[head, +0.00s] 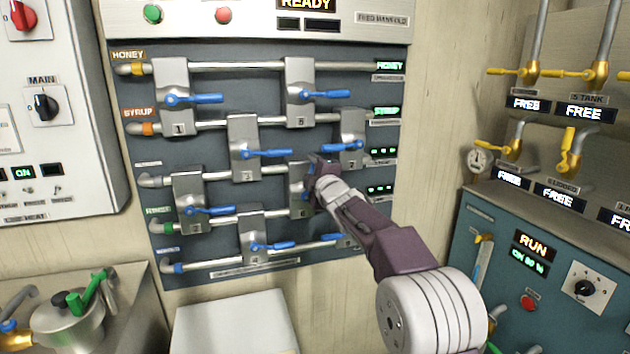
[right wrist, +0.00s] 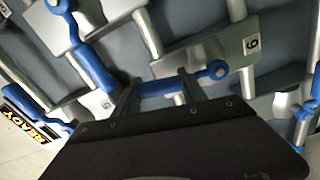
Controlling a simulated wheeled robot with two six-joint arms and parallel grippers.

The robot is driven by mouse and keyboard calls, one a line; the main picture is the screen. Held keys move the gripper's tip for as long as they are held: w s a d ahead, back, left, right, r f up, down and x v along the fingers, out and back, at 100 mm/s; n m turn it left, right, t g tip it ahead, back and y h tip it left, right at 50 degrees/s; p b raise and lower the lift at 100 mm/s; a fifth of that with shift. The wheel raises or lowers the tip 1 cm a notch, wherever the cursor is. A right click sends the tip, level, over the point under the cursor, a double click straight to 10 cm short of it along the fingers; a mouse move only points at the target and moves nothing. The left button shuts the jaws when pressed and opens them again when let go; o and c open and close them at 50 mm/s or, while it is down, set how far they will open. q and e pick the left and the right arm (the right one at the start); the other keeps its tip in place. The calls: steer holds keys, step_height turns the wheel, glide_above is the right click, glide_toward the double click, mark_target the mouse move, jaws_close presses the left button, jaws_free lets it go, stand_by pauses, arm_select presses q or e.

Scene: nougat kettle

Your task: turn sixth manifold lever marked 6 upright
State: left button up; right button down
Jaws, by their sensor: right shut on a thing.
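The sixth lever's grey plate (head: 298,207) is on the manifold panel, partly covered by my right gripper (head: 318,172). In the right wrist view the plate (right wrist: 225,50) carries its number mark, turned about. Its blue lever (right wrist: 160,87) passes between the two fingers of my right gripper (right wrist: 160,92), which is shut on it. There the lever lies roughly along the plate's long side, across the pipe direction. In the head view my gripper hides most of this lever. My left gripper is not in view.
Nearby blue levers lie mostly sideways: one on the plate to the left (head: 265,154), one to the upper right (head: 343,147), one below (head: 272,246). A teal control cabinet (head: 480,215) stands at the right. A kettle (head: 70,325) with a green handle is at lower left.

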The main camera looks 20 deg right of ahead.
steer(key=shift+a+n+b, duration=0.8)
steer(key=shift+a+n, duration=0.05)
steer(key=shift+n, duration=0.35)
steer(key=c, duration=0.6)
jaws_free()
steer(key=shift+c, duration=0.2)
steer(key=shift+s, duration=0.1)
steer(key=shift+s+b, duration=0.35)
steer(key=s+b, duration=0.2)
steer(key=s, duration=0.6)
steer(key=shift+s, duration=0.15)
